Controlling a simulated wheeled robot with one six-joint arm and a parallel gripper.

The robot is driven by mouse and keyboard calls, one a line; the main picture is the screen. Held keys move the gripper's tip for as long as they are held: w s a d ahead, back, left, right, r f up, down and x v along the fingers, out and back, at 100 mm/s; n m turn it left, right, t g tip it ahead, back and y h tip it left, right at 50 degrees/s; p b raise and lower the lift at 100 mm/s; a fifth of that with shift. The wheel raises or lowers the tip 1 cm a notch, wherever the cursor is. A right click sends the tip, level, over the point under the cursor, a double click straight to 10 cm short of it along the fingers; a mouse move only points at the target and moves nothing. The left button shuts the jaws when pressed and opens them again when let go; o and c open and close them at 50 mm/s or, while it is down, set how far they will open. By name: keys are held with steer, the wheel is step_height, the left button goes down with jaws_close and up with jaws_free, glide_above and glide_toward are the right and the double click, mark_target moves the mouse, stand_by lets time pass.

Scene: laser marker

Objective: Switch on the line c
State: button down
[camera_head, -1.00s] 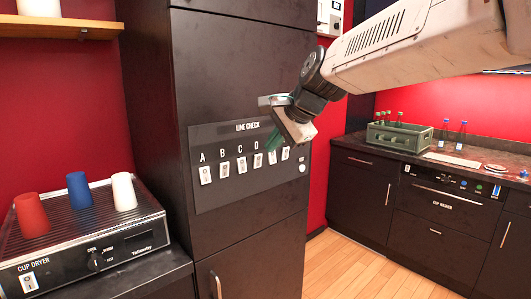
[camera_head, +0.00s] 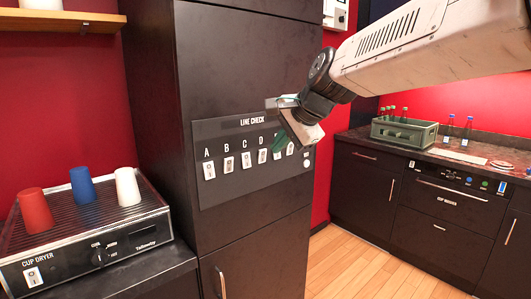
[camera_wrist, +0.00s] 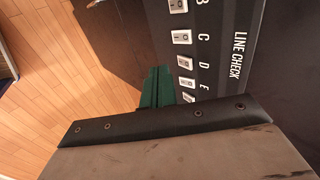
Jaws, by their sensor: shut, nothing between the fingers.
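The LINE CHECK panel (camera_head: 225,190) is set in the dark tall cabinet, with a row of white rocker switches under letters. The line C switch (camera_head: 246,160) is third from the left and unobstructed; it also shows in the wrist view (camera_wrist: 181,37). Its on or off position is too small to tell. My gripper (camera_head: 281,143) has green fingers, shut and empty, in front of the panel's right part, right of the D switch (camera_head: 262,156).
A cup dryer (camera_head: 120,240) with red, blue and white cups stands at the left. A green bottle crate (camera_head: 405,133) and bottles stand on the right counter, above the cup washer (camera_head: 450,204). Wooden floor (camera_head: 350,265) is free between the cabinets.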

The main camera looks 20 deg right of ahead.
mark_target(248, 167)
steer(key=shift+w+a+r+x, duration=0.1)
steer(key=shift+w+r+x, duration=0.2)
steer(key=shift+x, duration=1.75)
steer(key=shift+w+a+r+x, duration=0.1)
steer(key=shift+w+r+x, duration=0.2)
steer(key=shift+x, duration=1.8)
steer(key=shift+w+a+r+x, duration=0.1)
steer(key=shift+w+r+x, duration=0.2)
steer(key=shift+x, duration=1.75)
steer(key=shift+f, duration=0.1)
steer(key=shift+w+f, duration=0.1)
steer(key=shift+w, duration=0.1)
